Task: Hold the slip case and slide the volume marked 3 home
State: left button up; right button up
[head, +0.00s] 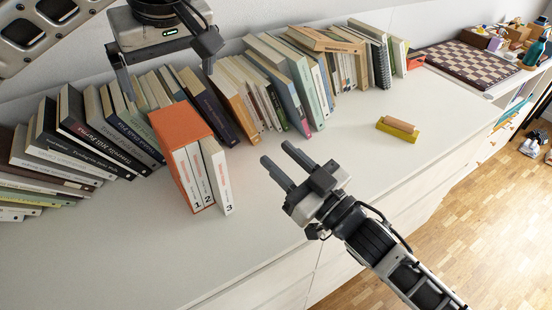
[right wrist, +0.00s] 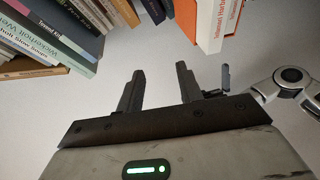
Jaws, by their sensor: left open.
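The orange slip case (head: 178,125) stands on the cabinet top with its open side to the front. White volumes 1 (head: 187,180) and 2 (head: 200,175) sit in it. The volume marked 3 (head: 218,180) stands upright at the right end and sticks out forward of them; how deep it sits is unclear. My left gripper (head: 168,84) is open above and behind the case, apart from it. My right gripper (head: 276,160) is open and empty to the right of volume 3; its parted fingers show in the right wrist view (right wrist: 158,90).
A long row of books (head: 100,130) stands behind and left of the case. A yellow-green block with a wooden top (head: 398,128) lies to the right. A chessboard (head: 470,64) is at the far right. The cabinet top (head: 270,225) is clear in front.

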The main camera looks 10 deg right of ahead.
aim_at(178, 122)
jog(key=w+a+r+n+g+y, duration=0.5)
jog(key=r+n+g+y, duration=0.15)
jog(key=n+g, duration=0.5)
jog(key=f+n+g+h, duration=0.1)
jog(key=g, duration=0.1)
jog(key=s+f+n+g+h, duration=0.1)
jog(key=f+g+h, duration=0.1)
jog(key=s+f+n+g+h, duration=0.1)
jog(key=f+g, duration=0.1)
jog(key=g, duration=0.1)
jog(key=shift+f+n, duration=0.15)
jog(key=shift+n, duration=0.1)
pick_arm(q)
jog(key=x, duration=1.6)
pick_arm(e)
jog(key=d+f+h, duration=0.1)
jog(key=d+f+g+h, duration=0.1)
jog(key=h, duration=0.1)
jog(key=s+d+f+g+h, duration=0.1)
jog(key=d, duration=0.1)
jog(key=shift+f+h, duration=0.1)
jog(key=shift+h, duration=0.25)
